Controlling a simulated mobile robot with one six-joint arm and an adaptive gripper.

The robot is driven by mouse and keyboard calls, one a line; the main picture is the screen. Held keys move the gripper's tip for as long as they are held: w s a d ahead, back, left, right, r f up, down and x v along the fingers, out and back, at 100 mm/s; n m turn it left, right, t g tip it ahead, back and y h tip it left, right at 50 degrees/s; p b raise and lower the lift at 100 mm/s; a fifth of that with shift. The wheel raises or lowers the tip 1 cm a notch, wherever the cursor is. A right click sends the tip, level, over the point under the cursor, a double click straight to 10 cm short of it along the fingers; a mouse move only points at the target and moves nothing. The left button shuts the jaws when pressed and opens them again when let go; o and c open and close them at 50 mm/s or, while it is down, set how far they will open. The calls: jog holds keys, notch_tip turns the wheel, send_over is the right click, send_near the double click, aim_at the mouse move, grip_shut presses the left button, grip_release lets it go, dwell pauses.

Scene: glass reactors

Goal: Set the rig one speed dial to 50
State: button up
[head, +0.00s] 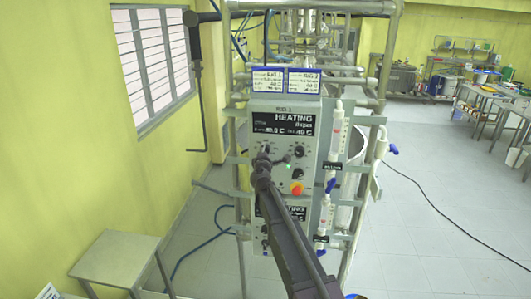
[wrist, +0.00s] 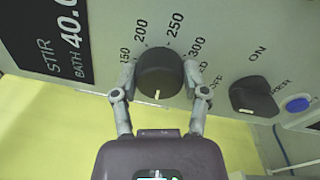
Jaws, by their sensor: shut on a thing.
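The rig one control panel (head: 285,145) is a grey box with a black display reading HEATING, what looks like 0 rpm, and 40 C. The speed dial (wrist: 160,72) is a round black knob with a white mark at its lower edge in the wrist view. Numbers 150, 200, 250 and 300 show around its upper side; the lower scale is hidden by my gripper. My gripper (wrist: 160,80) has one finger on each side of the dial and is shut on it. In the head view my gripper (head: 263,155) covers the panel's left knob.
An ON switch knob (wrist: 254,96) and a blue button (wrist: 298,104) are right of the dial. A red button (head: 297,188) is lower on the panel. A second control box (head: 285,220) is below. Pipes and a valve tube (head: 338,135) stand at the right.

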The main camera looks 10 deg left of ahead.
jog(key=shift+m, duration=0.7)
jog(key=o, duration=1.2)
jog(key=shift+w, duration=0.1)
jog(key=shift+c, duration=0.2)
jog(key=shift+n, duration=0.3)
